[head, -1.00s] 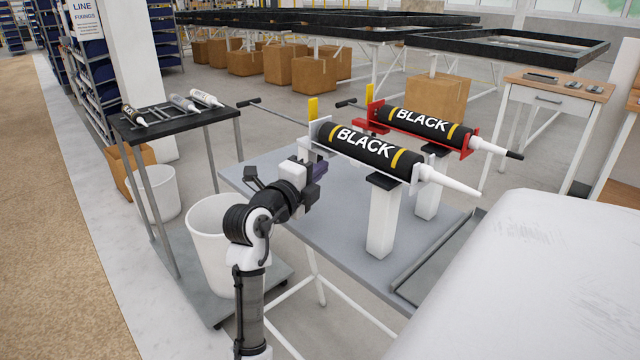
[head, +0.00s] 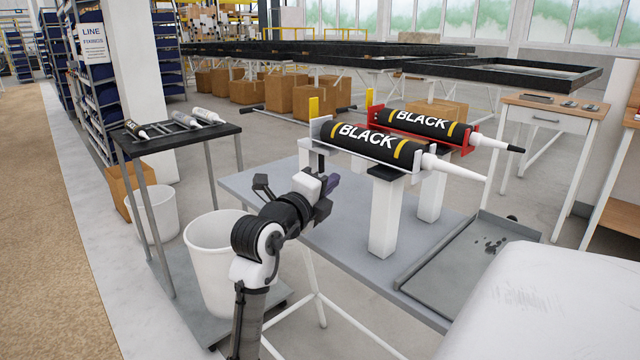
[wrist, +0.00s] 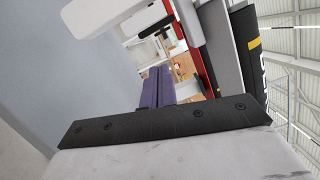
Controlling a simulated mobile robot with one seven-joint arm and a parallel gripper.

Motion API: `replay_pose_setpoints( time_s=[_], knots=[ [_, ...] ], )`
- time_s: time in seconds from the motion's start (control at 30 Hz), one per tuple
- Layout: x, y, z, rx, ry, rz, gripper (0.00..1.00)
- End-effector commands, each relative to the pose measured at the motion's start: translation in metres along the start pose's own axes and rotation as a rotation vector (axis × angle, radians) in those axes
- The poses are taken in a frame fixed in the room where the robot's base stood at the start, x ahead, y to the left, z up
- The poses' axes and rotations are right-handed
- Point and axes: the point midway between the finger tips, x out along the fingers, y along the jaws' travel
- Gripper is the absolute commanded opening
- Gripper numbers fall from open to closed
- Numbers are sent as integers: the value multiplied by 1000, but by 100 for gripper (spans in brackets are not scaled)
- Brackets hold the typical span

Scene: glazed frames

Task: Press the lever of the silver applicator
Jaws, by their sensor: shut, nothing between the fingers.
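The silver applicator (head: 414,174) holds a black cartridge marked BLACK (head: 368,143), its white nozzle pointing right. In the wrist view the closed purple fingers (wrist: 155,88) point toward pale and red applicator parts. A white rounded piece (wrist: 91,17) at upper left there may be the lever; I cannot tell for sure. I see no clear contact with it.
A red applicator (head: 470,143) with another black cartridge stands just behind. White posts (head: 384,218) carry the applicators on a grey table (head: 345,248). A tray (head: 450,275) with dark smears lies at right. A white bin (head: 210,265) and side stand (head: 190,137) are left.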

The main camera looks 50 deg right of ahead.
Motion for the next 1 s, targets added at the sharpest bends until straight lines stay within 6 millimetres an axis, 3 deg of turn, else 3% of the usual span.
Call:
replay_pose_setpoints(
  time_s=[0.03,0.1,0.4,0.6,1.0],
  knots=[
    [-19,1,5,3,-13,-4,0],
    [-36,1,4,3,-11,-3,0],
    [-87,1,2,2,-6,-4,0],
    [-96,0,2,1,-3,-3,0],
    [-96,0,2,1,-3,-3,0]
  ],
)
